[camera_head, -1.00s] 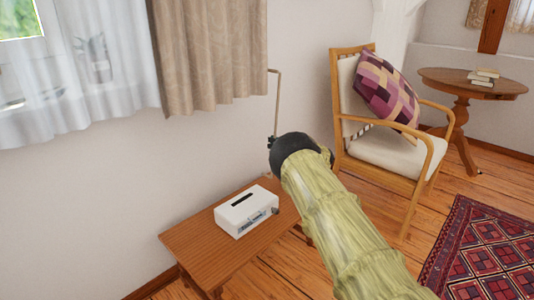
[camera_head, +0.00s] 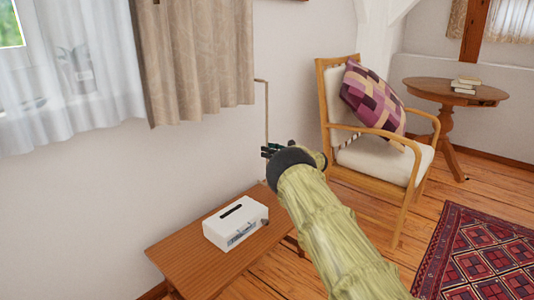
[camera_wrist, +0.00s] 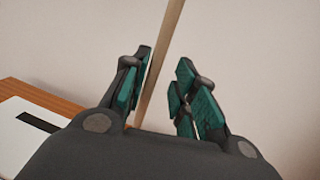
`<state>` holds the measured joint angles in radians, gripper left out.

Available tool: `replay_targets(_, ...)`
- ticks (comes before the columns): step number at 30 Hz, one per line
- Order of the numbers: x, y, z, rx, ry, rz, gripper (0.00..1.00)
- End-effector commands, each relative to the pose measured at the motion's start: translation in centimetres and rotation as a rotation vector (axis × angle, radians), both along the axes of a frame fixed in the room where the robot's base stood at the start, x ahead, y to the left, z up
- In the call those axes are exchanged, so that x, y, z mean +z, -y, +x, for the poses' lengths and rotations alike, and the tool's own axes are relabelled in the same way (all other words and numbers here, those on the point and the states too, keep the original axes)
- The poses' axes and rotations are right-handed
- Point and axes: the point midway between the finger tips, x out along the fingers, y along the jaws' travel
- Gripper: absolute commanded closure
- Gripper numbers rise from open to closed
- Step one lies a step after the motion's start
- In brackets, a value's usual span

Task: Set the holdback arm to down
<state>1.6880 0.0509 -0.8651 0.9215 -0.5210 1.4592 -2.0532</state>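The holdback arm is a thin tan rod (camera_head: 266,108) standing upright against the wall, just right of the beige curtain. Its top end bends left toward the curtain. My gripper (camera_head: 267,150) is at the rod's lower part, with its dark wrist hiding what lies behind. In the wrist view, my gripper (camera_wrist: 164,65) is open, with green-padded fingers. The rod (camera_wrist: 160,62) passes between the fingers, closer to the left finger; I cannot tell whether it touches.
A small wooden table (camera_head: 190,262) with a white box (camera_head: 234,224) stands below my gripper. The beige curtain (camera_head: 195,65) hangs at left. A wooden armchair (camera_head: 365,157) with a patterned cushion (camera_head: 373,97) stands to the right. Bare wall surrounds the rod.

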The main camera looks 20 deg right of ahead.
Motion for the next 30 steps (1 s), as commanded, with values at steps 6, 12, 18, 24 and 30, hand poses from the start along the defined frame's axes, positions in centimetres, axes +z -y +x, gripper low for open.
replay_targets(6, -0.1, -0.5, 0.1, 0.006, -0.001, 0.002, 0.68)
replay_targets(12, -0.1, -0.2, -0.3, 0.006, -0.003, 0.002, 0.68)
replay_targets(18, 0.0, 1.5, -2.4, 0.005, -0.002, 0.002, 0.68)
replay_targets(24, -0.1, 3.8, -5.4, 0.005, -0.003, 0.002, 0.68)
replay_targets(30, 0.0, 5.7, -7.8, 0.005, -0.001, 0.002, 0.68)
